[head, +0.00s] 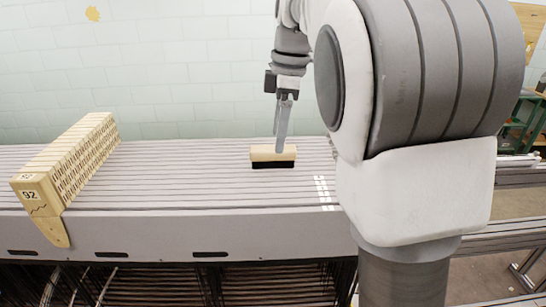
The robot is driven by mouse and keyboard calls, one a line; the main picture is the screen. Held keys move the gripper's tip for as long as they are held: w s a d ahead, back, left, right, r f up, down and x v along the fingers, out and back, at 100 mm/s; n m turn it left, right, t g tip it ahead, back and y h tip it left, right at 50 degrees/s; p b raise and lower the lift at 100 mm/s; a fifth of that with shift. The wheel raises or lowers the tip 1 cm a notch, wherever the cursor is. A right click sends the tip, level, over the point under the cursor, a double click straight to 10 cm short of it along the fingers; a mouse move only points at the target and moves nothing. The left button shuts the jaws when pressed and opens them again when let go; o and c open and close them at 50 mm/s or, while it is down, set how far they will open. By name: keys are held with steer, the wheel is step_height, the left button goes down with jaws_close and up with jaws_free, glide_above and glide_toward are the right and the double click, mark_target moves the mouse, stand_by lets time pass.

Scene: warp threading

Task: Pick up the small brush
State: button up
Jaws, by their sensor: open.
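The small brush (261,156) has a pale wooden back and dark bristles along its lower edge. It lies on the grey slatted top of the machine in the head view, left of my arm. My gripper (281,146) points down at the brush, with its fingertips at the brush's upper edge in the picture. The gripper is open. From this angle I cannot tell whether the fingers touch the brush or straddle it.
White marks (323,190) lie right of the brush. A tiled wall (180,70) stands behind. Green shelving (520,125) is at far right.

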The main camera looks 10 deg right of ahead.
mark_target(273, 148)
steer(key=f, duration=0.2)
steer(key=a+f, duration=0.1)
steer(key=shift+w+a+f, duration=0.1)
steer(key=shift+w+f, duration=0.3)
steer(key=shift+f, duration=0.4)
jaws_close()
